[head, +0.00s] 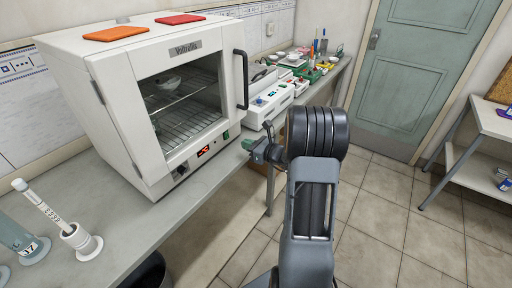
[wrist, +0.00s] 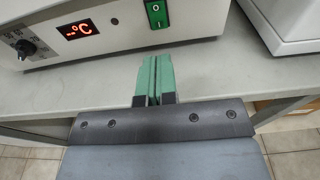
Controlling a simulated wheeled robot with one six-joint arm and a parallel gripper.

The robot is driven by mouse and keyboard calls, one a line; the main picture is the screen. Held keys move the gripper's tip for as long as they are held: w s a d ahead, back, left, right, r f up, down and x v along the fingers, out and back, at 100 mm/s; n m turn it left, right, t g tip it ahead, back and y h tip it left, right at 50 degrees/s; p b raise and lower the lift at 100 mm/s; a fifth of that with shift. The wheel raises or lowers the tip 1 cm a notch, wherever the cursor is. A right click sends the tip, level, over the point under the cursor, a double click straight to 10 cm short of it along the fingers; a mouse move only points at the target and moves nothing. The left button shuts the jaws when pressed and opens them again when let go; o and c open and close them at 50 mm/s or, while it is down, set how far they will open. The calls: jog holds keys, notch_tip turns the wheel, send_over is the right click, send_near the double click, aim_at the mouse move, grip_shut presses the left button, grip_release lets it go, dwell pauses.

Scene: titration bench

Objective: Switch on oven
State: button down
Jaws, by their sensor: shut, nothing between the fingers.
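The white oven (head: 120,95) labelled Voltrello stands on the bench, its glass door closed, with a bowl visible on a rack inside. Its front panel has a green rocker switch marked O and I (wrist: 157,14), also visible in the head view (head: 225,135). A red display (wrist: 76,29) showing "°C" and a black knob (wrist: 25,48) sit to the switch's left. My gripper (head: 250,147) is shut and empty, in front of the panel's right end. In the wrist view its green fingertips (wrist: 154,58) lie just below the switch, apparently apart from it.
Orange (head: 116,33) and red (head: 180,19) pads lie on the oven top. A white instrument (head: 268,100) stands right of the oven. The bench edge (wrist: 60,105) runs beneath my gripper.

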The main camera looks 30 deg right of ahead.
aim_at(228, 138)
jog(key=x, duration=0.7)
jog(key=shift+w+p, duration=0.15)
jog(key=shift+p, duration=0.2)
